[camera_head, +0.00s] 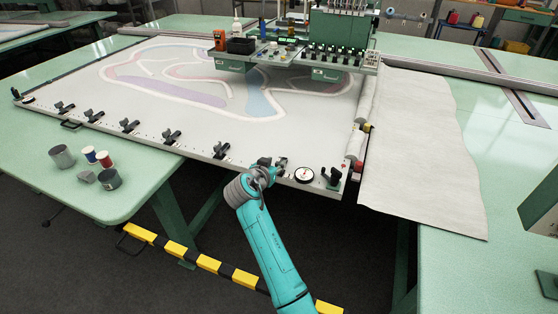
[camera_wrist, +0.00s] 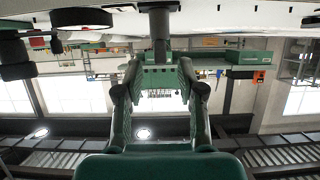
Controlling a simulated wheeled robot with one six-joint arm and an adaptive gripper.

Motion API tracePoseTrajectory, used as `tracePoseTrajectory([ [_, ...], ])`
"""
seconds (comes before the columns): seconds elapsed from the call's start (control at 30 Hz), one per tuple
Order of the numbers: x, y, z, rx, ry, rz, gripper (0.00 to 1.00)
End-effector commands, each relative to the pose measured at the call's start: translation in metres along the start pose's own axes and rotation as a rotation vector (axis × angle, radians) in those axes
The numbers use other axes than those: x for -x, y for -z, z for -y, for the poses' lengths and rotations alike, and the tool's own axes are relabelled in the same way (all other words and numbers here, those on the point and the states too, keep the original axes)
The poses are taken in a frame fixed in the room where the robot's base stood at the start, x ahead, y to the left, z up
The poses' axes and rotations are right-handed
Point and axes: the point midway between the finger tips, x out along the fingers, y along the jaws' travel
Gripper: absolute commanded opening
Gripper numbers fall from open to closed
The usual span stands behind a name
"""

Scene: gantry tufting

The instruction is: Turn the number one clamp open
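Several black clamps line the frame's front edge in the head view, among them one at the near right corner (camera_head: 331,178) and one farther left (camera_head: 221,150). I can read no numbers on them, so I cannot tell which is number one. My gripper (camera_head: 268,168) is at the front edge, right by another clamp (camera_head: 281,162), and partly covers it. In the wrist view, which is upside down, my gripper's fingers (camera_wrist: 160,72) stand apart. A dark upright part (camera_wrist: 160,28), apparently that clamp's handle, shows between and beyond them. Contact is not clear.
A round dial (camera_head: 304,175) lies right of my gripper. The green tufting gantry (camera_head: 338,40) stands behind over the patterned cloth (camera_head: 180,90). Cups and spools, including a grey cup (camera_head: 62,156), sit on the left table. A yellow-black bar (camera_head: 208,263) runs low in front.

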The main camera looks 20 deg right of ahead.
Motion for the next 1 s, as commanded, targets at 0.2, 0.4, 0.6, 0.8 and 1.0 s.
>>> tracePoseTrajectory([
  [0.2,-0.030,0.000,0.000,0.000,-0.001,0.001,0.39],
  [0.4,-0.041,0.000,0.000,-0.001,0.000,0.000,0.39],
  [0.6,-0.042,0.000,0.000,-0.001,0.001,0.000,0.39],
  [0.8,-0.041,0.000,0.000,-0.001,0.001,0.000,0.06],
  [1.0,-0.041,0.000,0.000,-0.001,0.001,0.000,0.00],
])
